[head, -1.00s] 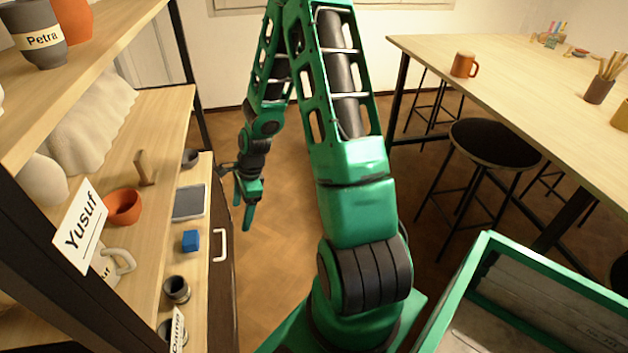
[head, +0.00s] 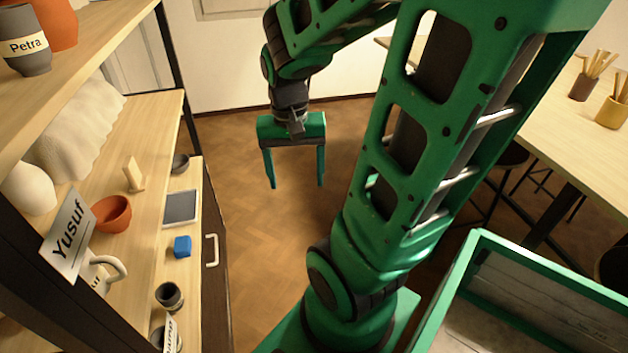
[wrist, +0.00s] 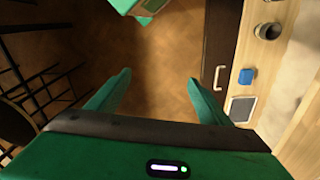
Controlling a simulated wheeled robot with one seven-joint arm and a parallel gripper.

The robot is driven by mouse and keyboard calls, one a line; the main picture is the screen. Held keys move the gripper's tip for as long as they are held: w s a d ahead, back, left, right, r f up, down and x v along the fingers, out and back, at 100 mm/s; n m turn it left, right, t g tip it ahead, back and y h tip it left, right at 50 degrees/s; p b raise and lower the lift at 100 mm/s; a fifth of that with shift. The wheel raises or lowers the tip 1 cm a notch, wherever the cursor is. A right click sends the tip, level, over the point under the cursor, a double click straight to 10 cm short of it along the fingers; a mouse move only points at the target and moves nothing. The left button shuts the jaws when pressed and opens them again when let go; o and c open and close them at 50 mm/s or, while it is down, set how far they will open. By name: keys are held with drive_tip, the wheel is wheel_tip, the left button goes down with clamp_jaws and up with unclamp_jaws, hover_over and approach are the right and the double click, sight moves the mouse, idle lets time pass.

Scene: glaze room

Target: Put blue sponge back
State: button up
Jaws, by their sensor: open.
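The blue sponge (head: 182,246) is a small blue block on the lower wooden shelf at the left, in front of a grey tablet-like slab (head: 181,208). It also shows in the wrist view (wrist: 247,76) at the right, with the slab (wrist: 241,108) beside it. My gripper (head: 297,186) is open and empty, fingers pointing down over the open floor, to the right of the shelf and apart from the sponge. In the wrist view my gripper's fingers (wrist: 158,82) are spread with only floor between them.
A cabinet door handle (head: 211,251) sticks out below the shelf edge. A table (head: 560,150) stands right; a green-rimmed bin (head: 470,262) is front right.

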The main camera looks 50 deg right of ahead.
drive_tip(key=s+a+r+n, duration=0.1)
drive_tip(key=s+r+n, duration=0.2)
drive_tip(key=s, duration=0.4)
drive_tip(key=shift+s+a+y, duration=0.15)
drive_tip(key=shift+s+y, duration=0.05)
drive_tip(key=shift+y, duration=0.2)
